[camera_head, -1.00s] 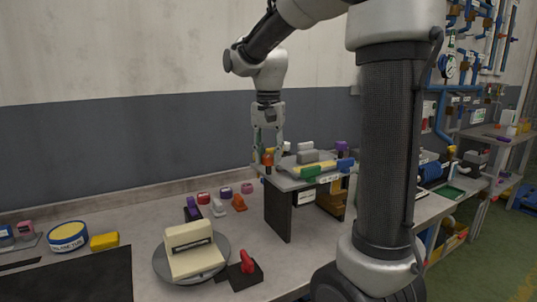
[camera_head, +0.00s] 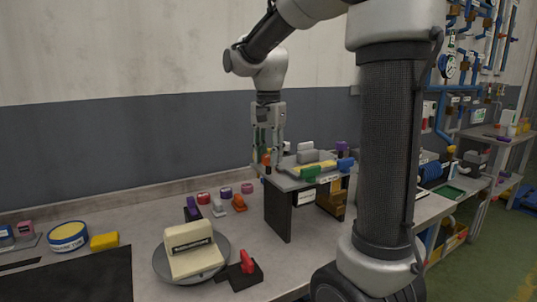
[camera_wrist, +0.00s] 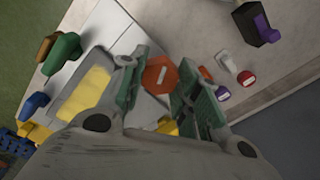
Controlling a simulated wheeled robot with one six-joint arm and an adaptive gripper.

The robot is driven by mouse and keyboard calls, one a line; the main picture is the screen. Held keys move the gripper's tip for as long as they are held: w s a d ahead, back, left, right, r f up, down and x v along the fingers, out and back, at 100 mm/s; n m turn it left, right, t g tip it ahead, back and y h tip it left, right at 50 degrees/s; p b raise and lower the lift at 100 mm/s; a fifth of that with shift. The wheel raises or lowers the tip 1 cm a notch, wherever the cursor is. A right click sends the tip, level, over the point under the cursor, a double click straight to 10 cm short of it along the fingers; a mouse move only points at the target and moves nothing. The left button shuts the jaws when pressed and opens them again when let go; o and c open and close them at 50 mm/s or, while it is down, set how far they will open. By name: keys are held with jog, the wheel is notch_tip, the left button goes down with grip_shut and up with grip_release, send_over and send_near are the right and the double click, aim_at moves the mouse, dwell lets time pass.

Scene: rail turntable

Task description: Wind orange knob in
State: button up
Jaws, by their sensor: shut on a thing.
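In the head view the orange knob (camera_head: 267,159) sits at the left end of a small raised stand (camera_head: 283,182). My gripper (camera_wrist: 160,82) points down from above and is shut on the knob; it also shows in the head view (camera_head: 268,157). The fingers hide part of the knob in the head view. A yellow strip (camera_head: 312,168) and a grey block (camera_head: 306,156) lie on the stand's top.
Green (camera_head: 311,174) and blue (camera_head: 345,164) handles stand along the stand's front edge. Several small coloured knobs lie left of the stand, including an orange one (camera_head: 239,203). A round turntable (camera_head: 160,262) bears a cream block. The bench between them is partly clear.

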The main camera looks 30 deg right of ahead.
aim_at(268, 156)
jog(key=o, duration=1)
notch_tip(268, 156, up, 12)
jog(key=shift+r, duration=0.1)
jog(key=s+f+n+t, duration=0.1)
jog(key=s+f+n, duration=0.3)
jog(key=s, duration=0.2)
jog(key=s+d+f+n+t, duration=0.1)
jog(key=s+f+n+t, duration=0.1)
jog(key=s+f+n, duration=0.2)
jog(key=s+f+n+t, duration=0.1)
jog(key=s+f+n, duration=0.2)
jog(key=s+f, duration=0.3)
jog(key=shift+s+d+f+n, duration=0.1)
jog(key=shift+s+n, duration=0.1)
jog(key=shift+s, duration=0.75)
jog(key=shift+s+d+f+n, duration=0.1)
jog(key=shift+s+n, duration=0.1)
jog(key=shift+s, duration=0.7)
